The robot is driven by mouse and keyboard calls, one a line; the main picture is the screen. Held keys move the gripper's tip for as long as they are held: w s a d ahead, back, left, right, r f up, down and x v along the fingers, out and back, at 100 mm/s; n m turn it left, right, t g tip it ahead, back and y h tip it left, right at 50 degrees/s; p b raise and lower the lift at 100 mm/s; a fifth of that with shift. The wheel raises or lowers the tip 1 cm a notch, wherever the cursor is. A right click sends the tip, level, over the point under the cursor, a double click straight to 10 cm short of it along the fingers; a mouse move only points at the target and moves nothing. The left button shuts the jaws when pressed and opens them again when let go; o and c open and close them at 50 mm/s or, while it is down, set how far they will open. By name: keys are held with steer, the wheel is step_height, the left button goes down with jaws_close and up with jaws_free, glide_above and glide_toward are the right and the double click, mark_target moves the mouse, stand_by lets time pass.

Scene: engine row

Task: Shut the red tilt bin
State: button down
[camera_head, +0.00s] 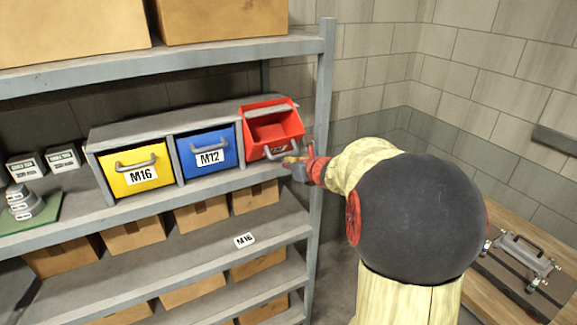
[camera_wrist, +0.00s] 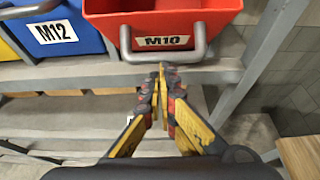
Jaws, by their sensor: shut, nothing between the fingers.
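The red tilt bin (camera_head: 272,128) is at the right end of the bin row on the shelf, tipped forward so its open inside shows. In the wrist view the red bin (camera_wrist: 190,17) fills the top middle, with an M10 label (camera_wrist: 167,42) and a grey bar handle (camera_wrist: 201,42). My gripper (camera_head: 292,162) is at the lower front of the bin. In the wrist view my gripper (camera_wrist: 161,70) is shut and empty, its tips close below the handle and label. I cannot tell whether they touch the bin.
The yellow M16 bin (camera_head: 135,174) and blue M12 bin (camera_head: 208,152) sit closed to the left. A shelf post (camera_head: 323,100) stands just right of the red bin. Cardboard boxes (camera_head: 200,216) fill the shelf below. A wooden table (camera_head: 495,300) is at lower right.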

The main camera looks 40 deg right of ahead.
mark_target(279, 140)
steer(key=shift+w+d+r+p, duration=0.15)
steer(key=shift+w+r+p, duration=0.3)
steer(key=shift+w+r, duration=0.45)
steer(key=shift+w+d+r+p, duration=0.15)
steer(key=shift+w+r+p, duration=0.35)
steer(key=shift+r, duration=0.7)
steer(key=shift+w+d+r+p, duration=0.15)
steer(key=shift+w+r+p, duration=0.4)
steer(key=shift+r, duration=0.5)
steer(key=shift+w+d+r+p, duration=0.15)
steer(key=shift+w+r, duration=0.2)
steer(key=shift+w, duration=0.15)
steer(key=shift+w+d+r+p, duration=0.1)
steer(key=shift+w+r+p, duration=0.05)
steer(key=shift+w+r, duration=0.3)
steer(key=shift+w, duration=0.25)
